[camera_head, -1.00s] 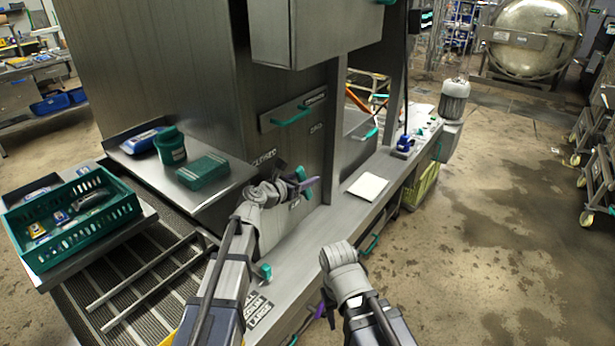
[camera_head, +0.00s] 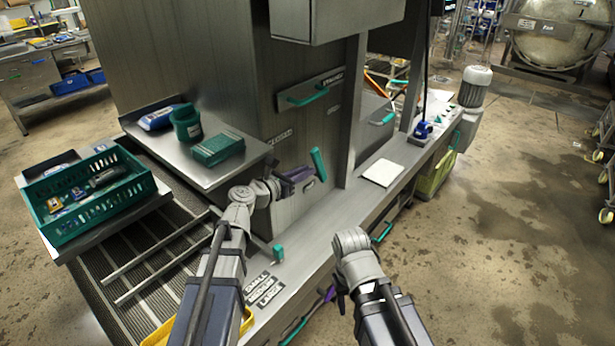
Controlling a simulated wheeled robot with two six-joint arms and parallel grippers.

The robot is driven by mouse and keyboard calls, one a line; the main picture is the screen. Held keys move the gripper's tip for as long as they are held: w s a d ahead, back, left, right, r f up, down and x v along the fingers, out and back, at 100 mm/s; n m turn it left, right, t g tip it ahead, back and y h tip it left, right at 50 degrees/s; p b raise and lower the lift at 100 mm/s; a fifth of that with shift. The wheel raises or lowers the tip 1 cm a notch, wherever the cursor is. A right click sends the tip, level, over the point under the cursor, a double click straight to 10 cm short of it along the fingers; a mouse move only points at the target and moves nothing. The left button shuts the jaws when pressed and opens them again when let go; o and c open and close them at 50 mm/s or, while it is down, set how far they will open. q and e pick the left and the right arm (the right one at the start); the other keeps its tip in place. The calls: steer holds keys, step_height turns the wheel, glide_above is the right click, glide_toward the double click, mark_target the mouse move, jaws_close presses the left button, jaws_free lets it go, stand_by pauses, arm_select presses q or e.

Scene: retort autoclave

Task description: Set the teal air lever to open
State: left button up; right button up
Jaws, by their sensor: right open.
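A teal lever (camera_head: 318,164) stands out from the steel machine's side panel, just right of my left gripper (camera_head: 300,176). It is steep, with its top leaning slightly left. The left gripper's purple fingers point at the lever's lower half; I cannot tell whether they touch it or how far apart they are. A "CLOSED" label (camera_head: 280,138) is up and left of the lever. Another small label (camera_head: 308,185), too small to read, is below. My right gripper (camera_head: 335,294) hangs low by the counter's front edge, open, mostly hidden behind its own wrist.
Another teal handle (camera_head: 308,96) is on a plate above. A shelf (camera_head: 235,175) with a teal cup (camera_head: 186,124) and box (camera_head: 217,149) is left. A teal crate (camera_head: 150,187) stands further left. A white sheet (camera_head: 383,173) lies on the counter (camera_head: 345,215).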

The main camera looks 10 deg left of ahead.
arm_select(q)
steer(key=shift+t+h, duration=0.8)
steer(key=s+f+b, duration=0.1)
steer(key=b, duration=0.1)
steer(key=s+a+f+b, duration=0.1)
steer(key=f+b, duration=0.1)
steer(key=b, duration=0.1)
steer(key=s+a+f+b, duration=0.1)
steer(key=s+f+b, duration=0.1)
steer(key=shift+a+b, duration=0.1)
steer(key=shift+b, duration=0.3)
jaws_close()
steer(key=shift+s+a+t+h+b, duration=0.8)
steer(key=shift+s+a+t+b, duration=1.2)
steer(key=shift+b, duration=1.8)
steer(key=p+x, duration=0.1)
steer(key=x, duration=0.3)
steer(key=p+x, duration=0.2)
steer(key=x, duration=0.2)
steer(key=p+x, duration=0.1)
steer(key=x, duration=0.3)
steer(key=shift+w+d+f+p, duration=0.25)
steer(key=shift+w+d+p, duration=0.1)
steer(key=shift+d, duration=0.1)
